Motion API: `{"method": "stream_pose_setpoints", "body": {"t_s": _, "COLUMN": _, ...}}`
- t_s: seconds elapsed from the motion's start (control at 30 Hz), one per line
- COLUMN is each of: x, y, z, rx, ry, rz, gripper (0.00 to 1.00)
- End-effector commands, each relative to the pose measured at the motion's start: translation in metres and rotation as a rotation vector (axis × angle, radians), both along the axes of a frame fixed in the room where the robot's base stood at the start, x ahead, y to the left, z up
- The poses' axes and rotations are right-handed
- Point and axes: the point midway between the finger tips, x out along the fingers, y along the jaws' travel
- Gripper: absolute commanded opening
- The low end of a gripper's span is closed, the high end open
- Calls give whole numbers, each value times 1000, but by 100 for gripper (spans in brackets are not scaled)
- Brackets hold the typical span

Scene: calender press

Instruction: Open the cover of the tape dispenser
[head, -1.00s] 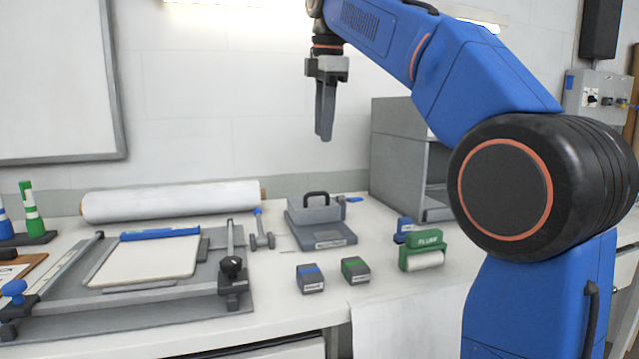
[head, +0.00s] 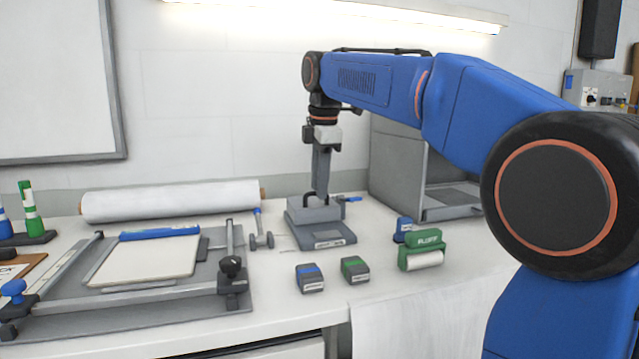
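A green roller unit (head: 422,251) and a blue one (head: 403,229) stand right of the dispenser. Two small blocks, blue-topped (head: 310,279) and green-topped (head: 355,270), sit in front. A grey open cabinet (head: 397,165) is behind right. A white roll (head: 170,201) and a press frame (head: 130,316) lie left.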

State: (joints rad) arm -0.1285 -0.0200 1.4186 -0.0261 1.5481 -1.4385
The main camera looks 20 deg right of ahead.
Motion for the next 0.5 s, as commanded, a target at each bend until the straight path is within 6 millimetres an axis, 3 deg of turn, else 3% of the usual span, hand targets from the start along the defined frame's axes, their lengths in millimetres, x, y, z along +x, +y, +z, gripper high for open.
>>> {"method": "stream_pose_setpoints", "body": {"t_s": 0.27, "x": 0, "y": 0, "z": -1, "rx": 0, "ry": 0, "rz": 0, "gripper": 28}}
{"method": "stream_pose_setpoints", "body": {"t_s": 0.4, "x": 0, "y": 0, "z": -1, "rx": 0, "ry": 0, "rz": 0, "gripper": 0}}
{"method": "stream_pose_setpoints", "body": {"t_s": 0.5, "x": 0, "y": 0, "z": -1, "rx": 0, "ry": 0, "rz": 0, "gripper": 0}}
